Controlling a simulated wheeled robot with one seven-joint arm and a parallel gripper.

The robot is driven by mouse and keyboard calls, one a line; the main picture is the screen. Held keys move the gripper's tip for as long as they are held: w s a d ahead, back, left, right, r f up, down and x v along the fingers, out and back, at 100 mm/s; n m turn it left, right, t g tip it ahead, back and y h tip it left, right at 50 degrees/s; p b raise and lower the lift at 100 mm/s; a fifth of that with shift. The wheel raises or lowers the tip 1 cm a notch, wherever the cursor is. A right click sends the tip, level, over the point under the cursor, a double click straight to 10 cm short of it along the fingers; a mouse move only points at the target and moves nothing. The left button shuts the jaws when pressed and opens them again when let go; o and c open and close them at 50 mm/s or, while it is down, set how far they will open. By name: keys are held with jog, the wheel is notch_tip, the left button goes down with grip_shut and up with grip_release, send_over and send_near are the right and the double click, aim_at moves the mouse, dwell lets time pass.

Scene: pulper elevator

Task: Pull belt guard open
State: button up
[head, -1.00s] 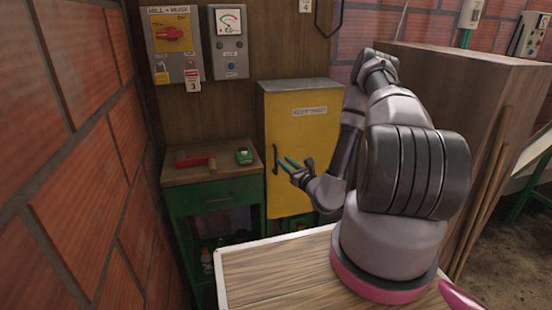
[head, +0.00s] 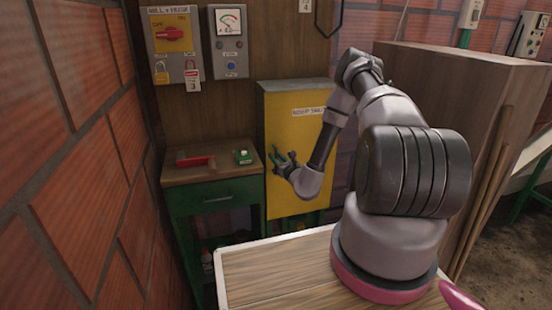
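The yellow belt guard (head: 297,130) is a tall boxy cover with a white label (head: 309,112) near its top right. It looks closed, its front flat. Its dark upright handle was at the left edge of the front and is now mostly hidden by my gripper. My gripper (head: 276,156) has teal fingertips and is at the handle, at the guard's left edge. The fingers overlap the handle in this view. I cannot tell whether they are around it, touching it or shut on it.
A green bench (head: 215,200) with a drawer stands left of the guard, a red tool (head: 193,162) and a green box (head: 244,157) on top. A brick wall (head: 80,160) is close on the left. A wooden cabinet (head: 455,90) stands right. Switch boxes (head: 172,45) hang behind.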

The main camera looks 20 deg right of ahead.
grip_shut()
dwell(1.5)
